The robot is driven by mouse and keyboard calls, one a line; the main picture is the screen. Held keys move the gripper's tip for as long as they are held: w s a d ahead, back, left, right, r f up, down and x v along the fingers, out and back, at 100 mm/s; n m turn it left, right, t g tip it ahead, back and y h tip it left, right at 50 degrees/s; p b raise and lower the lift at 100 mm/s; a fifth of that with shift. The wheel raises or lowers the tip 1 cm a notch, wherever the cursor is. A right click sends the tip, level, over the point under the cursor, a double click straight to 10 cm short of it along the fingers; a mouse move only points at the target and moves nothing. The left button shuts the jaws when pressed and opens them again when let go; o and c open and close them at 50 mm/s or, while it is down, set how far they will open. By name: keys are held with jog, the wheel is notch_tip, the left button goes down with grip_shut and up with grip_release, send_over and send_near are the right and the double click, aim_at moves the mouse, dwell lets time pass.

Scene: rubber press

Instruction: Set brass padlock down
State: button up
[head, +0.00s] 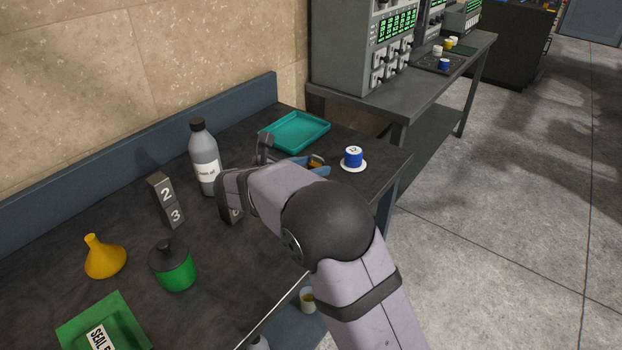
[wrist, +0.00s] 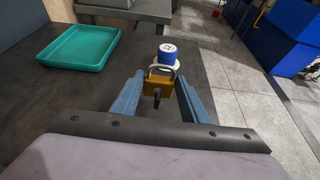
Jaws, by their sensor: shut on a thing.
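The brass padlock (wrist: 160,88) is between the two blue fingers of my gripper (wrist: 160,96) in the wrist view, with its shackle toward the far side. A dark piece sticks out of its near face. My gripper is shut on it. In the head view only a small brass part of the padlock (head: 316,163) shows beside my gripper (head: 312,167); my arm hides the rest. The padlock is over the dark bench top, in front of the blue numbered piece. I cannot tell whether it touches the bench.
A blue piece on a white disc (head: 353,158) stands just beyond the padlock. A teal tray (head: 296,132) lies at the back. A grey bottle (head: 204,158), a numbered block (head: 166,201), a yellow funnel (head: 105,258) and a green container (head: 174,268) stand to the left. The bench edge is close on the right.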

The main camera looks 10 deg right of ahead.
jog(key=shift+f, duration=1.8)
jog(key=shift+f, duration=0.15)
jog(key=o, duration=1.2)
jog(key=shift+f, duration=0.1)
jog(key=shift+o, duration=0.2)
jog(key=shift+r, duration=0.25)
jog(key=b+v, duration=0.1)
jog(key=v, duration=1.1)
jog(key=shift+d, duration=0.1)
